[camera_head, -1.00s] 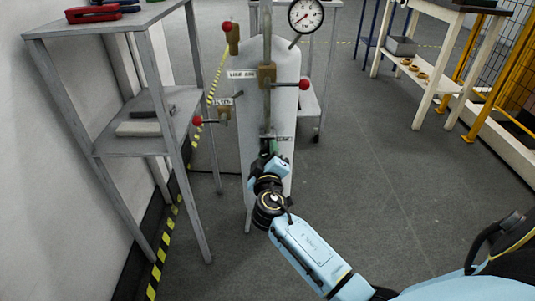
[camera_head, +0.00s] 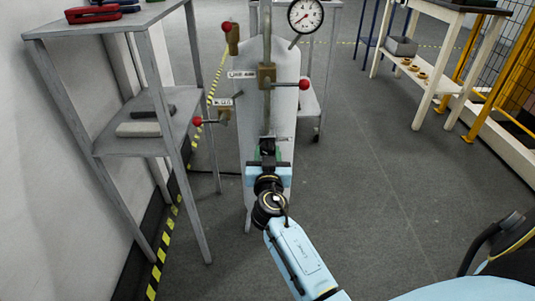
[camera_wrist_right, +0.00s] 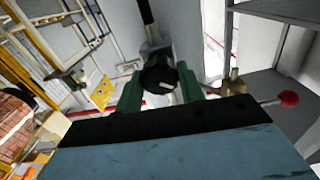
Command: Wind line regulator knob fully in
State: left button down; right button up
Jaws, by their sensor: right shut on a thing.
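The regulator knob (camera_wrist_right: 158,75) is a black round knob with a pale mark on its face, seen in the right wrist view. My right gripper (camera_wrist_right: 160,88) is shut on it, with one green finger on each side. In the head view my right gripper (camera_head: 267,153) reaches the lower middle of the grey panel (camera_head: 283,120) and mostly hides the knob. A grey pipe (camera_head: 267,107) runs down the panel to the knob. My left gripper is not in view.
Red-ended levers stick out near the knob: one right (camera_head: 303,84), one left (camera_head: 198,121), one at the upper left (camera_head: 227,25). A pressure gauge (camera_head: 305,15) sits on top. A grey shelf (camera_head: 150,105) stands close at left.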

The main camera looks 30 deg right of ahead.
jog(key=m, duration=0.5)
jog(key=shift+m, duration=0.3)
jog(key=m, duration=0.4)
jog(key=shift+m, duration=0.4)
jog(key=shift+m, duration=0.3)
jog(key=o, duration=1)
jog(key=shift+s, duration=0.1)
jog(key=v, duration=1.3)
jog(key=shift+a, duration=0.15)
